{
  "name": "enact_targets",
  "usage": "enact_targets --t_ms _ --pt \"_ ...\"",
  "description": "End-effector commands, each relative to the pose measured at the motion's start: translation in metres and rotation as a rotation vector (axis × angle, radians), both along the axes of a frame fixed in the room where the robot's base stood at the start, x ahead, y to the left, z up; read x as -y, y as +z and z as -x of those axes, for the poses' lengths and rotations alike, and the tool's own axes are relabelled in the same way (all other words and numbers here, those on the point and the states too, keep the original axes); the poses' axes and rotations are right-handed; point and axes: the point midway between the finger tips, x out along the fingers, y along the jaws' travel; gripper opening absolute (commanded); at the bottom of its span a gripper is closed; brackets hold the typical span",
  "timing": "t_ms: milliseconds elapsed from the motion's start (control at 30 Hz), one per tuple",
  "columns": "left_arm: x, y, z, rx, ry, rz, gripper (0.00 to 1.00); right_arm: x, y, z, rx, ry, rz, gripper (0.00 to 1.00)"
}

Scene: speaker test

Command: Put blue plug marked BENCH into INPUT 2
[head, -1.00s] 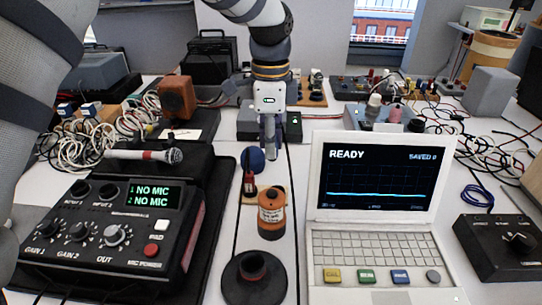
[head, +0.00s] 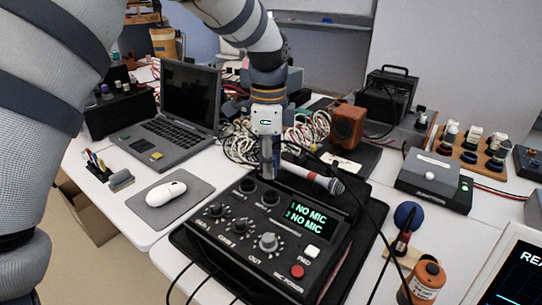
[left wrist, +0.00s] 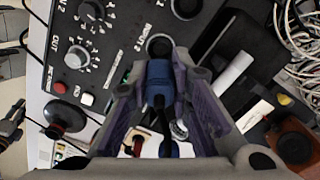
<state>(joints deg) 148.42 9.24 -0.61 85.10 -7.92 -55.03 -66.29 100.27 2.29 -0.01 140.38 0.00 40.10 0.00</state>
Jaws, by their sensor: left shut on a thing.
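My left gripper (head: 268,172) is shut on the blue plug (left wrist: 158,85), and a dark cable trails from the plug in the left wrist view. The BENCH mark cannot be read. The black mixer box (head: 240,262) lies below, its screen reading NO MIC on both lines. The INPUT 2 socket (left wrist: 160,46) is a dark round hole just ahead of the plug's tip in the left wrist view. It also shows in the head view (head: 271,197), just below the fingers. Whether the plug touches it, I cannot tell. My right gripper is not in view.
A microphone (head: 318,179) lies just behind the mixer, close to the gripper. A thin black cable arcs across the right side. A mouse (head: 166,193) and dark laptop (head: 188,95) are left.

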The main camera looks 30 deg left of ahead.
Motion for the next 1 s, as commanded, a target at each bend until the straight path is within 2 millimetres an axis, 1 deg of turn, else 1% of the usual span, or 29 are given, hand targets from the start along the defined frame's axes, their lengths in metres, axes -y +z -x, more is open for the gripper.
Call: enact_targets --t_ms 33,100,300,400,633,1000 --pt "0.000 -0.008 0.000 -0.008 0.000 -0.001 0.00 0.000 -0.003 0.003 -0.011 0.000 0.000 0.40" --pt "0.000 -0.015 0.001 -0.008 0.000 -0.001 0.00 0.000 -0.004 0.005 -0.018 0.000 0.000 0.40" --pt "0.000 -0.033 0.001 -0.008 0.000 -0.001 0.00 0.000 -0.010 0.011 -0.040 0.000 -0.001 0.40" --pt "0.000 -0.039 0.000 -0.004 0.000 -0.001 0.00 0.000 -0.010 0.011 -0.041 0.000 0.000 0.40" --pt "0.000 -0.048 0.000 -0.001 0.000 0.000 0.00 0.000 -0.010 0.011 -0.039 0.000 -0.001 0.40" --pt "0.000 -0.049 0.000 -0.001 0.000 0.000 0.00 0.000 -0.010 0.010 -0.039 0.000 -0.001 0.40"
